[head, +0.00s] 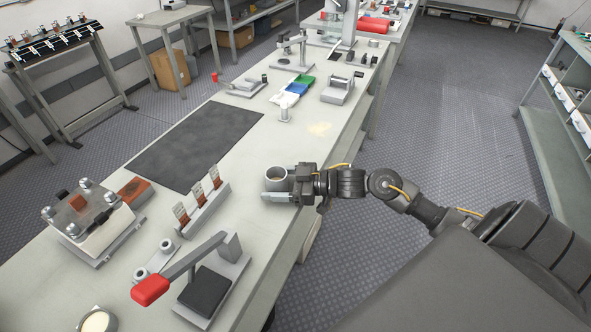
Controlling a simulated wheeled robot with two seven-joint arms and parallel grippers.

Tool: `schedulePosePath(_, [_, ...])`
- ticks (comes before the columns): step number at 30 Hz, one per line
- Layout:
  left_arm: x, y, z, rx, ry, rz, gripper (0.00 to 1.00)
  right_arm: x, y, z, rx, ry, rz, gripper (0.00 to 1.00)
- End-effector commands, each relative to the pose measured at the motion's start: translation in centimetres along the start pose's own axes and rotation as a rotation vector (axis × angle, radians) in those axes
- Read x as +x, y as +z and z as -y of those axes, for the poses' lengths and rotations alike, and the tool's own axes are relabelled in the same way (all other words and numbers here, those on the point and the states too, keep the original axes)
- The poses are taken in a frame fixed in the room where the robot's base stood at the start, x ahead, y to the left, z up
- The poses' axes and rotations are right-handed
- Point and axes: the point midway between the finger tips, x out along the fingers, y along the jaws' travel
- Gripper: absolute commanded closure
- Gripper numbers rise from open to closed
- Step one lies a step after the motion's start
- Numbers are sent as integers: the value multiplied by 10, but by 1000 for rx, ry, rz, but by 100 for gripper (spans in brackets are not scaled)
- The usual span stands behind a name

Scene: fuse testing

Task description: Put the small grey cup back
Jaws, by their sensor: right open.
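A small grey cup (276,175) stands upright on the bench, to the right of the dark mat. My right gripper (278,185) reaches in from the right at the cup, with its jaws open. One pale finger shows along the near side of the cup. The other finger is mostly hidden, and I cannot tell whether either touches the cup. My left gripper is not in view.
The dark mat (195,145) is bare. Near it are a rack with upright plates (203,208), a red-handled lever press (205,285) and a clamp fixture (92,222). Blue and green trays (298,88) and a small pale holder (284,112) stand farther back.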

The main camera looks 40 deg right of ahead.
Motion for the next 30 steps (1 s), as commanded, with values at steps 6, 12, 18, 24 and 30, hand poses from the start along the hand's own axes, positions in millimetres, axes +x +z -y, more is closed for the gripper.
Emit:
schedulePosePath(6, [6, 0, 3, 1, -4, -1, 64, -47, 3, 1, -1, -1, 7, 29])
schedulePosePath(12, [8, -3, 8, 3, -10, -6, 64, -84, 2, 1, 1, -3, 5, 29])
schedulePosePath(18, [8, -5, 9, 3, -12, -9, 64, -104, 1, 0, 1, -2, 2, 29])
schedulePosePath(24, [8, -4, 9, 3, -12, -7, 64, -110, 0, 0, -1, -2, 0, 29])
schedulePosePath(30, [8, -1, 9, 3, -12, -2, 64, -110, 0, 0, 0, -2, 0, 29])
